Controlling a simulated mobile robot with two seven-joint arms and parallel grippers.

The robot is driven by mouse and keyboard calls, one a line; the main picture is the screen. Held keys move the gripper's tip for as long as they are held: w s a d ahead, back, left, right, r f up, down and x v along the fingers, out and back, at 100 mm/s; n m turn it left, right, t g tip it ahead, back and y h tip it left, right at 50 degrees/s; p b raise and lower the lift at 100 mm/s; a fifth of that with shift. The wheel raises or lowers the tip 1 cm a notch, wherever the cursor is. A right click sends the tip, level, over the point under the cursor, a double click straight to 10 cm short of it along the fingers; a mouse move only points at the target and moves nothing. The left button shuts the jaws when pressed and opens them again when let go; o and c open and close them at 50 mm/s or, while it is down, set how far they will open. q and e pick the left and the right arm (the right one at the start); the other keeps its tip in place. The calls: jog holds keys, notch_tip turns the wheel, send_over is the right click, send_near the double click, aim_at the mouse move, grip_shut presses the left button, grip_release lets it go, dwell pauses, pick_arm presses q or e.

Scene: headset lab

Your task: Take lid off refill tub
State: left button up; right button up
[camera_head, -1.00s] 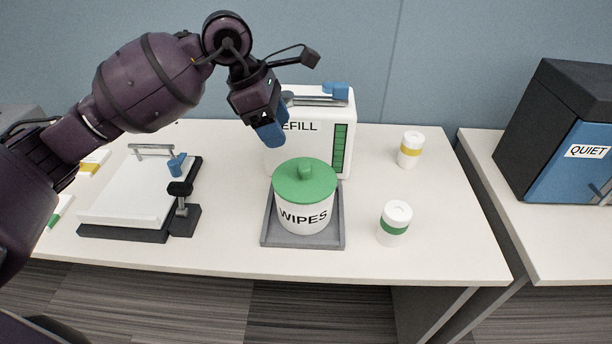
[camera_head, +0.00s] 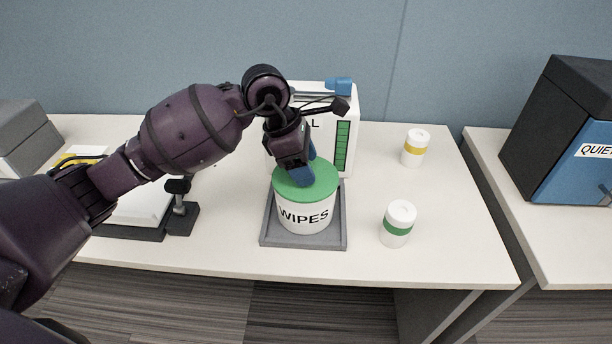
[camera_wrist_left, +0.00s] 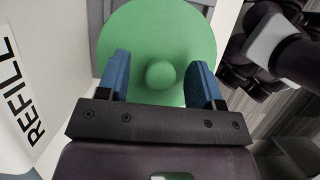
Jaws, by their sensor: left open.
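The refill tub (camera_head: 305,217) is white, marked WIPES, and stands upright on a grey tray (camera_head: 268,240). Its round green lid (camera_head: 318,186) sits on top. My left gripper (camera_head: 306,172) is over the lid, and its blue fingers hide the lid's knob in the head view. In the left wrist view, the open fingers of my left gripper (camera_wrist_left: 160,82) stand on either side of the green knob (camera_wrist_left: 160,75), with a gap on both sides. The lid (camera_wrist_left: 155,30) fills the upper middle there. My right gripper is not seen in the head view.
A white refill box (camera_head: 345,112) with a blue-ended bar stands close behind the tub. A green-banded canister (camera_head: 398,224) and a yellow-banded one (camera_head: 415,148) stand to the right. A small black stand (camera_head: 181,217) is to the left. The front right tabletop is clear.

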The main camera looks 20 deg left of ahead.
pick_arm(q)
jog(key=c, duration=1)
